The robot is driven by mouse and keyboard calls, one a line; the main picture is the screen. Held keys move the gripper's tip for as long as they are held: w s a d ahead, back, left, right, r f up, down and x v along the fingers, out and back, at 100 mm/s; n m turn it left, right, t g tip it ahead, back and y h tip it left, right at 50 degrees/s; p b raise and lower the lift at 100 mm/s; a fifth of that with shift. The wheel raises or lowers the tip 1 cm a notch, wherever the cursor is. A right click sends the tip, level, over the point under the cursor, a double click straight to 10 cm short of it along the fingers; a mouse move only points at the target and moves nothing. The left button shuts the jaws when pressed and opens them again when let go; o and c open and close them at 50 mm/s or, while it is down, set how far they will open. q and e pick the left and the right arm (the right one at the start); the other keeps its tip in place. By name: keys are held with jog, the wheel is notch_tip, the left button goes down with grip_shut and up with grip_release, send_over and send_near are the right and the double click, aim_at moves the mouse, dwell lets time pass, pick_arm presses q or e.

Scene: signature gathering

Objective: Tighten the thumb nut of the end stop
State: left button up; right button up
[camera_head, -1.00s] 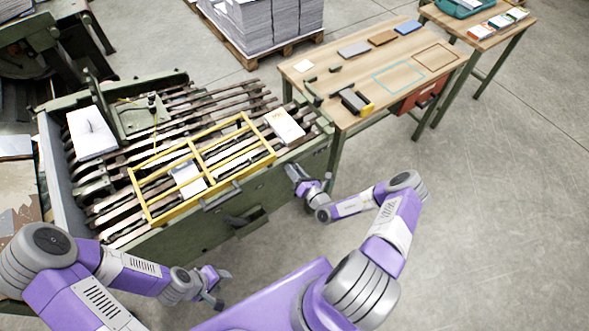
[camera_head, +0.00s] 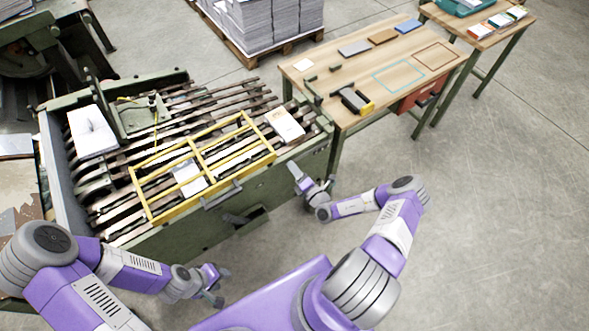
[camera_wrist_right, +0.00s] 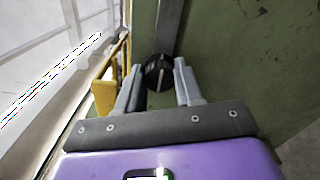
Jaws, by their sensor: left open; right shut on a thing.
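A round black knob (camera_wrist_right: 159,72), which looks like the thumb nut, sits at the end of a grey bar against a green panel in the right wrist view. My right gripper (camera_wrist_right: 160,80) has its fingers on either side of this knob and is shut on it. In the head view my right gripper (camera_head: 300,180) is at the front right side of the green machine, where the knob is too small or hidden to make out. My left gripper (camera_head: 220,285) is open and empty, low in front of the machine.
The green machine (camera_head: 290,160) carries dark slotted rails and a yellow frame (camera_head: 180,211). White booklets (camera_head: 284,124) lie on it. A wooden table (camera_head: 375,68) with small blocks stands behind on the right. The floor right of my right arm is clear.

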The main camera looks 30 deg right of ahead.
dwell(0.3)
jog(key=o, duration=1)
jog(key=shift+o, duration=0.2)
jog(key=s+p, duration=0.1)
jog(key=s, duration=0.6)
jog(key=shift+s+d, duration=0.3)
